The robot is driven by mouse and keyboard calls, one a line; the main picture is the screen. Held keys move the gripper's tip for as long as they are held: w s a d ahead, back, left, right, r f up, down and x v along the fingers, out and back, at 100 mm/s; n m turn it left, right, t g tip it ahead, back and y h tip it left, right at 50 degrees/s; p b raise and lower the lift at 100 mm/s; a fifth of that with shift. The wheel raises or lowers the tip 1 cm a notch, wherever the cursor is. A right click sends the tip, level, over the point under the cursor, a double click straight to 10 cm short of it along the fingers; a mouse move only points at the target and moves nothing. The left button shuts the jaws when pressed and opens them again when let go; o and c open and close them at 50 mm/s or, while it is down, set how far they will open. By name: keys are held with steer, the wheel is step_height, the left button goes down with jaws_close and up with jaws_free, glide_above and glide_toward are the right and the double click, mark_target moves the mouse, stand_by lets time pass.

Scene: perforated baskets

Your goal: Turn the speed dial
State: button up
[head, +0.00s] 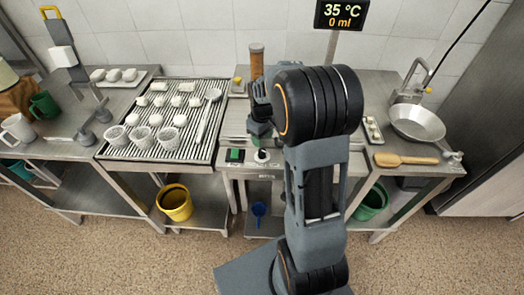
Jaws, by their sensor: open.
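A small round pale dial with a dark centre (262,156) sits on the front panel of the middle steel unit (285,170). A green button (235,155) is on the same panel, just left of the dial. My gripper (261,134) is behind and just above the dial in the picture, partly hidden by my arm. It is open and appears empty. I cannot tell its exact gap to the dial, but no contact shows. The dial's markings are too small to read.
A display (341,15) reads 35 °C and 0 ml. A grooved rack (165,108) with several white pieces and perforated baskets stands left. A yellow bucket (175,203) is below.

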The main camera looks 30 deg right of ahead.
mark_target(262, 150)
step_height(262, 150, down, 7)
steer(key=shift+f, duration=0.15)
stand_by(0.4)
steer(key=c, duration=0.6)
